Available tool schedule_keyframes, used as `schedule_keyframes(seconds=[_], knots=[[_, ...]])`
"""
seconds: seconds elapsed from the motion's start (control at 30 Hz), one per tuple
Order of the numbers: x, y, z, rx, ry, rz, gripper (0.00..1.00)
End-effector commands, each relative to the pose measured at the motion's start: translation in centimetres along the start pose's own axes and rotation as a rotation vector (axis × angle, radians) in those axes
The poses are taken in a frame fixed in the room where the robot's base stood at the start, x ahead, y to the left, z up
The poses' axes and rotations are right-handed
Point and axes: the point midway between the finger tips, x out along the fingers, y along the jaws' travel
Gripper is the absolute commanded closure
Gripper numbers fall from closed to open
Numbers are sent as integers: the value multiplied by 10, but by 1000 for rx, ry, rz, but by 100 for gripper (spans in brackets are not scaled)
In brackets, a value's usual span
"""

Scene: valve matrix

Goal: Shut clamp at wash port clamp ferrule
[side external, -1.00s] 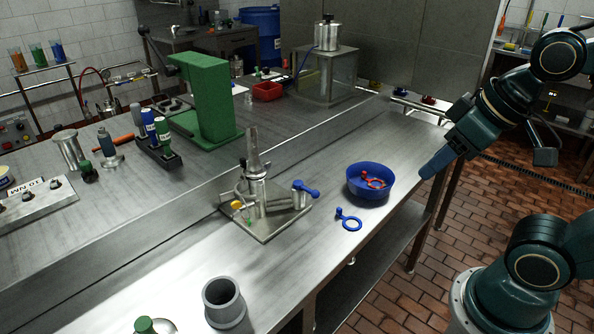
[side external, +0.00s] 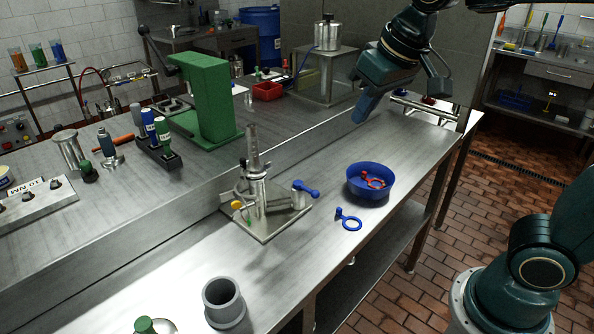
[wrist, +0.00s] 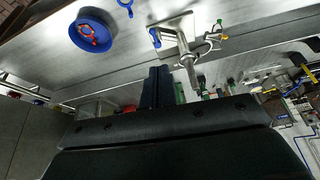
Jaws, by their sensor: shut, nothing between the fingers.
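The valve assembly stands upright on a square metal plate (side external: 268,236) on the bench. It has a metal post (side external: 254,160), a clamp ring around its body (side external: 257,190), a small yellow knob (side external: 236,205) at the lower left and a port with a blue handle (side external: 307,188) on the right. I cannot tell which part is the wash port ferrule or the clamp's state. The assembly also shows in the wrist view (wrist: 183,50). My gripper (side external: 358,120) is shut and empty, in the air behind the blue bowl and well to the right of the assembly.
A blue bowl (side external: 367,193) holds a red ring-shaped part (side external: 372,182). A blue ring-shaped part (side external: 350,223) lies in front of it. A grey cup (side external: 223,303) stands near the front; a green press (side external: 212,95) stands behind. The bench between bowl and back ledge is clear.

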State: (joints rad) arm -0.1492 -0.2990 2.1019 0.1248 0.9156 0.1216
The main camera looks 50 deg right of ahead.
Motion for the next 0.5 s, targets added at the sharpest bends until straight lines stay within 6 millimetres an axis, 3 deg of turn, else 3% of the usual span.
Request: schedule_keyframes(seconds=[0.2,0.5], knots=[[23,-26,-47,28,-25,12,100],[65,-68,-101,67,-51,32,100]])
